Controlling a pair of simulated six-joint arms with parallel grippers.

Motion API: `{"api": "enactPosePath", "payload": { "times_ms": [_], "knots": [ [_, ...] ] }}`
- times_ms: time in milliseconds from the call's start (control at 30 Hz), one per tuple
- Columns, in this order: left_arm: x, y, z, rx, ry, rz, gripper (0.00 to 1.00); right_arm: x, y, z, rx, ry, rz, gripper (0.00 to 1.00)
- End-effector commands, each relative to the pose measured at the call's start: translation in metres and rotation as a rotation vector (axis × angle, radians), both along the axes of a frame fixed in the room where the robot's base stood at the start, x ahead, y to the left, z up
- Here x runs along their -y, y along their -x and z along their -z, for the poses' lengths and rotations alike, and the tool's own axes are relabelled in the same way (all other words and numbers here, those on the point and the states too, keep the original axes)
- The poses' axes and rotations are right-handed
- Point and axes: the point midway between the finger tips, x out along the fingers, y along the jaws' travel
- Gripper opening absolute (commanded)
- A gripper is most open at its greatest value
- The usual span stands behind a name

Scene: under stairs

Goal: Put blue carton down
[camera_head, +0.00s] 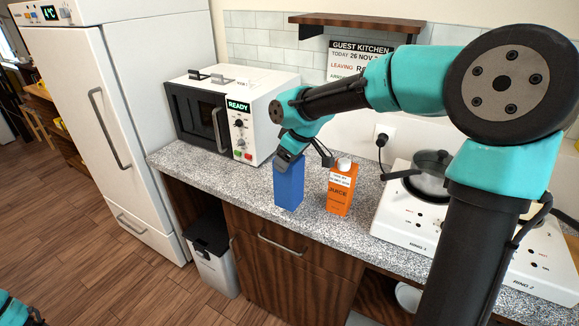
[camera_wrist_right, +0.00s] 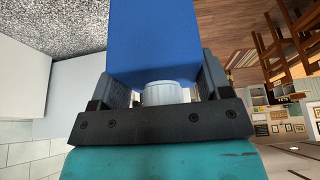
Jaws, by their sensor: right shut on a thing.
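The blue carton (camera_head: 288,186) is upright at the granite counter, between the microwave and the orange juice carton (camera_head: 341,188). My right gripper (camera_head: 290,157) is shut on the blue carton near its top. In the right wrist view the blue carton (camera_wrist_right: 152,40) sits between the two fingers, with its white cap (camera_wrist_right: 163,93) close to the palm. I cannot tell whether its base touches the counter (camera_head: 240,188). Only a teal piece of my left arm shows at the lower left of the head view; its gripper is out of sight.
A microwave (camera_head: 263,118) reading READY stands left of the carton. A hob (camera_head: 412,212) with a pan (camera_head: 430,180) is to the right. A shelf (camera_head: 355,23) hangs above. A bin (camera_head: 212,259) stands below the counter. Bare counter lies left of the carton.

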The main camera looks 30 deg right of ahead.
Motion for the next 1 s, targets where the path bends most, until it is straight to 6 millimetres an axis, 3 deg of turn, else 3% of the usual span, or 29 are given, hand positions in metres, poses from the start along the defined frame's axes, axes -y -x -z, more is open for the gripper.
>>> {"api": "enactPosePath", "payload": {
  "times_ms": [300, 567, 767, 1000],
  "knots": [
    [0.0, 0.0, 0.0, 0.0, 0.0, 0.0, 0.93, -0.021, 0.04, -0.004, 0.002, 0.001, -0.035, 0.23],
    [0.0, 0.0, 0.0, 0.0, 0.0, 0.0, 0.93, -0.021, 0.041, -0.004, 0.002, 0.001, -0.035, 0.23],
    [0.0, 0.0, 0.0, 0.0, 0.0, 0.0, 0.93, -0.016, 0.032, -0.002, 0.0, 0.001, -0.035, 0.23],
    [0.0, 0.0, 0.0, 0.0, 0.0, 0.0, 0.93, 0.008, -0.005, 0.002, 0.0, 0.0, -0.031, 0.23]
  ]
}}
